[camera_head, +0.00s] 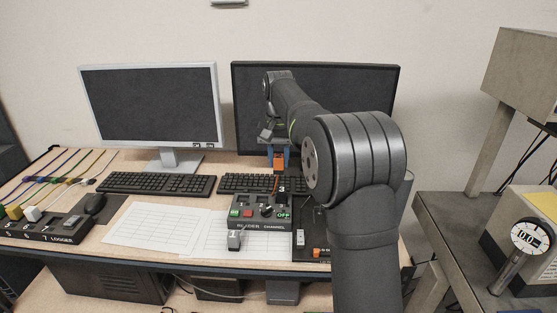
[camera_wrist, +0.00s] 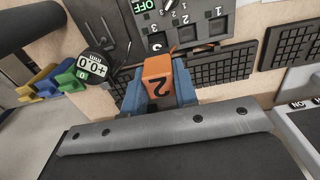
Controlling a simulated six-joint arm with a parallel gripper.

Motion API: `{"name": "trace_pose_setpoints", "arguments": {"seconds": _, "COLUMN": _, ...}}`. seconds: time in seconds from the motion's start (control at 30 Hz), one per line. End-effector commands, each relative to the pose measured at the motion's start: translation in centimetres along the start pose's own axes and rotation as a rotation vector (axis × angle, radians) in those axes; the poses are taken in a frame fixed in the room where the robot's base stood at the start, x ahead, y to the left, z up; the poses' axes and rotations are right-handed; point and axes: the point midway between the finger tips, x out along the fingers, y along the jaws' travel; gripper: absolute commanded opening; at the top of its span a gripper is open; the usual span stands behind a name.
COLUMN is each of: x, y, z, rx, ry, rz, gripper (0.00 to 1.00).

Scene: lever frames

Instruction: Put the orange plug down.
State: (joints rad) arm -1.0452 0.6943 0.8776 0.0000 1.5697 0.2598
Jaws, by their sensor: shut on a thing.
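The orange plug (camera_head: 279,160), marked 2 on its face, is between the blue fingers of my gripper (camera_head: 273,152) in the head view, above the back of the desk near the right keyboard. In the wrist view the orange plug (camera_wrist: 158,72) sits between the two blue fingertips of my gripper (camera_wrist: 158,88), which is shut on it. A grey box labelled reader channel (camera_head: 262,226) stands in front of it in the head view. In the wrist view the box's panel (camera_wrist: 205,28), with numbered slots, lies beyond the plug. The head view does not show the plug's underside clearly.
Two monitors (camera_head: 150,105) and keyboards (camera_head: 155,184) fill the back of the desk. White sheets (camera_head: 150,228) lie in front. A logger box (camera_head: 45,230) with coloured plugs is at left. A dial gauge (camera_head: 527,236) stands on the right bench. My arm hides part of the desk's right.

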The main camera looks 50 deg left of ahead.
Motion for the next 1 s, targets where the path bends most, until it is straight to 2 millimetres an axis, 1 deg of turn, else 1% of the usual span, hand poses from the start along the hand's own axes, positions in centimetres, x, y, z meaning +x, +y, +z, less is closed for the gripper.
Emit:
{"name": "trace_pose_setpoints", "arguments": {"seconds": 0.13, "x": 0.0, "y": 0.2, "z": 0.3, "rx": 0.001, "ry": 0.001, "rz": 0.000, "gripper": 0.04}}
{"name": "trace_pose_setpoints", "arguments": {"seconds": 0.27, "x": 0.1, "y": 1.4, "z": 1.6, "rx": 0.002, "ry": 0.000, "rz": 0.000, "gripper": 0.04}}
{"name": "trace_pose_setpoints", "arguments": {"seconds": 0.37, "x": 0.3, "y": 2.9, "z": 3.5, "rx": 0.002, "ry": 0.000, "rz": 0.000, "gripper": 0.04}}
{"name": "trace_pose_setpoints", "arguments": {"seconds": 0.47, "x": 0.8, "y": 4.6, "z": 6.0, "rx": 0.003, "ry": 0.000, "rz": 0.000, "gripper": 0.04}}
{"name": "trace_pose_setpoints", "arguments": {"seconds": 0.6, "x": 1.9, "y": 6.9, "z": 9.8, "rx": 0.003, "ry": 0.000, "rz": 0.000, "gripper": 0.04}}
{"name": "trace_pose_setpoints", "arguments": {"seconds": 0.7, "x": 2.7, "y": 8.2, "z": 12.4, "rx": 0.002, "ry": 0.001, "rz": 0.000, "gripper": 0.04}}
{"name": "trace_pose_setpoints", "arguments": {"seconds": 0.8, "x": 3.4, "y": 9.3, "z": 14.5, "rx": 0.002, "ry": 0.002, "rz": 0.000, "gripper": 0.04}}
{"name": "trace_pose_setpoints", "arguments": {"seconds": 0.9, "x": 4.0, "y": 10.0, "z": 16.1, "rx": 0.001, "ry": 0.002, "rz": 0.000, "gripper": 0.04}}
{"name": "trace_pose_setpoints", "arguments": {"seconds": 1.0, "x": 4.4, "y": 10.3, "z": 17.1, "rx": 0.000, "ry": 0.001, "rz": 0.000, "gripper": 0.04}}
